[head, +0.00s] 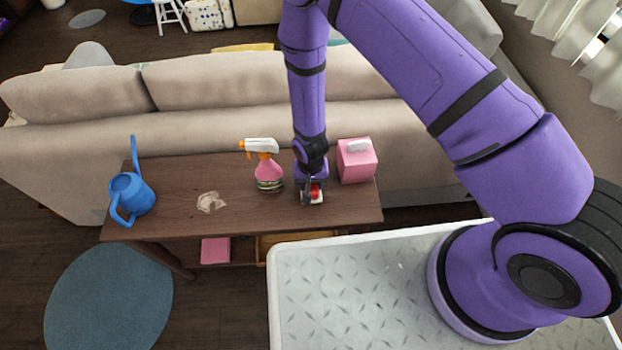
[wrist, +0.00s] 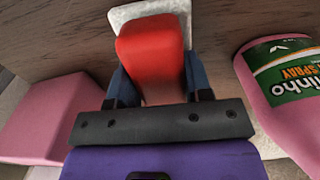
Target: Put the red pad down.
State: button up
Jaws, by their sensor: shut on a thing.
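The red pad (wrist: 150,52) is a red block with a pale, whitish base (wrist: 130,14). In the wrist view it sits between the two fingers of my gripper (wrist: 155,85), which is shut on it. In the head view, my gripper (head: 312,196) is low over the right part of the brown wooden table, and a small bit of the red pad (head: 315,192) shows there. The pad is at or just above the tabletop; I cannot tell whether it touches.
A pale stain (head: 210,202) and a blue watering can (head: 132,193) are further left on the table (head: 245,217). A beige sofa (head: 220,90) stands behind.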

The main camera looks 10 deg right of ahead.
jog(key=shift+f, duration=0.15)
jog(key=o, duration=1.2)
